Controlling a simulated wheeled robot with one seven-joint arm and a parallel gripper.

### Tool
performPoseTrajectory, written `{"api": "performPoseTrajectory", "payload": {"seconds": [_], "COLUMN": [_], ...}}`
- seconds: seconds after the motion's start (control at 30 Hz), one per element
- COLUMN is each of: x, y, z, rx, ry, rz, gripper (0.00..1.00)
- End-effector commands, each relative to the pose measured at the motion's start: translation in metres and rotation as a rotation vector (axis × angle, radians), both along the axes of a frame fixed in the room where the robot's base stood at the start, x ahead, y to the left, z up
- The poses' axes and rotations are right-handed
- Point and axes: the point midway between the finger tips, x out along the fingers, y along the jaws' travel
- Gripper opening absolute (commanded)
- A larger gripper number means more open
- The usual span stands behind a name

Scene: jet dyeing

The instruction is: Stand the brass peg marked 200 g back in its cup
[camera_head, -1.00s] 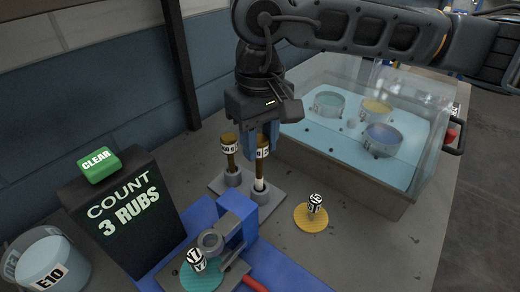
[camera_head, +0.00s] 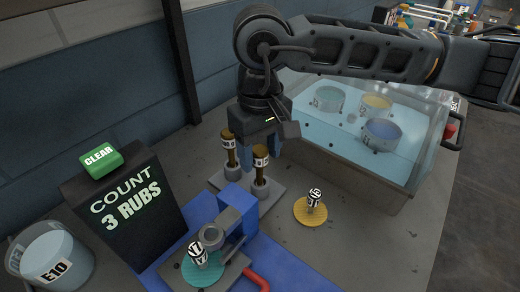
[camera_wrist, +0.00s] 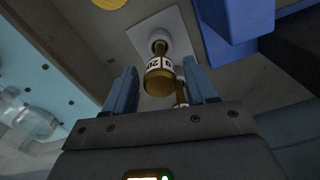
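The brass peg marked 200 (camera_wrist: 160,79) stands upright in its grey cup (camera_wrist: 158,44) on a pale base plate. In the head view the peg (camera_head: 260,163) is the right one of two, and its cup (camera_head: 260,187) shows below it. My gripper (camera_head: 264,150) is around the peg's top from above. In the wrist view its blue fingers are apart, with a gap on either side of the peg. In the head view one finger is mostly hidden.
A second brass peg (camera_head: 229,148) stands in a cup close at the left. A blue rubbing device (camera_head: 238,205) is in front. A yellow disc (camera_head: 310,211) with a small marked piece lies right. A clear-walled bath (camera_head: 345,165) stands behind right. A counter box (camera_head: 125,215) is left.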

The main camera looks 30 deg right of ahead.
Motion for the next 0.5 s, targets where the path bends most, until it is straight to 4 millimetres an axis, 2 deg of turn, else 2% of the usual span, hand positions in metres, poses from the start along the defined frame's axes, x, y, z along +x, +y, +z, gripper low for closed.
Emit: {"api": "performPoseTrajectory", "payload": {"seconds": [0.33,0.43,0.5], "x": [0.0,0.001,0.001], "y": [0.0,0.0,-0.001], "z": [0.002,0.007,0.017], "rx": [0.001,-0.001,-0.003], "ry": [0.0,-0.002,-0.004], "rz": [0.0,0.0,0.001], "gripper": [0.6,0.6,0.6]}}
